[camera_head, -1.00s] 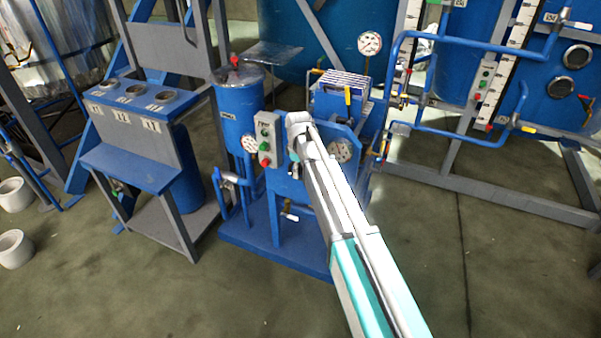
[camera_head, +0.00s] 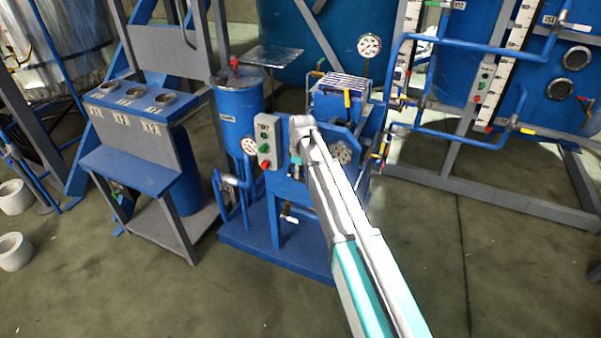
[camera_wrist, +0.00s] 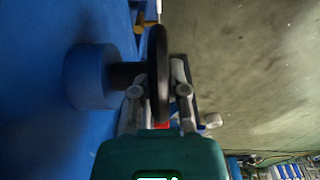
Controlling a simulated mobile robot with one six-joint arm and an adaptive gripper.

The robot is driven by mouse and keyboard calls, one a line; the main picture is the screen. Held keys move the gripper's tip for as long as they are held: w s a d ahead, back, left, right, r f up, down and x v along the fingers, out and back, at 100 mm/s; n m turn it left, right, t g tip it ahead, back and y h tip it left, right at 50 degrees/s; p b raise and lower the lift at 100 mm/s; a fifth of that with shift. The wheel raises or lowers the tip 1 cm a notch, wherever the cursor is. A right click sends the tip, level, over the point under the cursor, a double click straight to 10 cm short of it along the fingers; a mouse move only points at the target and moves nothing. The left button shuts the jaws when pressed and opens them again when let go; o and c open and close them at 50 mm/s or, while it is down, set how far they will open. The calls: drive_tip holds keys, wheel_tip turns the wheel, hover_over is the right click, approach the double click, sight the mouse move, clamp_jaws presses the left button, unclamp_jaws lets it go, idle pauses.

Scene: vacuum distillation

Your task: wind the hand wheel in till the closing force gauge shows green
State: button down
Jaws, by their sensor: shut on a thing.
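The hand wheel (camera_wrist: 157,72) shows edge-on in the wrist view as a dark disc on a short shaft, in front of a round blue hub (camera_wrist: 90,76). My gripper (camera_wrist: 160,92) has one finger on each side of the wheel's rim and is shut on it. In the head view my arm hides the wheel and gripper in front of the blue press unit (camera_head: 338,108).
A grey button box (camera_head: 266,141) and a blue cylinder (camera_head: 238,112) stand left of my arm. Another gauge (camera_head: 369,45) stands above the unit. Blue pipes (camera_head: 455,130) run at the right. The floor in front (camera_head: 180,300) is clear.

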drive_tip(key=shift+s+y, duration=0.2)
drive_tip(key=shift+y, duration=0.2)
drive_tip(key=c, duration=0.6)
unclamp_jaws()
drive_tip(key=shift+c, duration=0.2)
drive_tip(key=shift+w, duration=0.1)
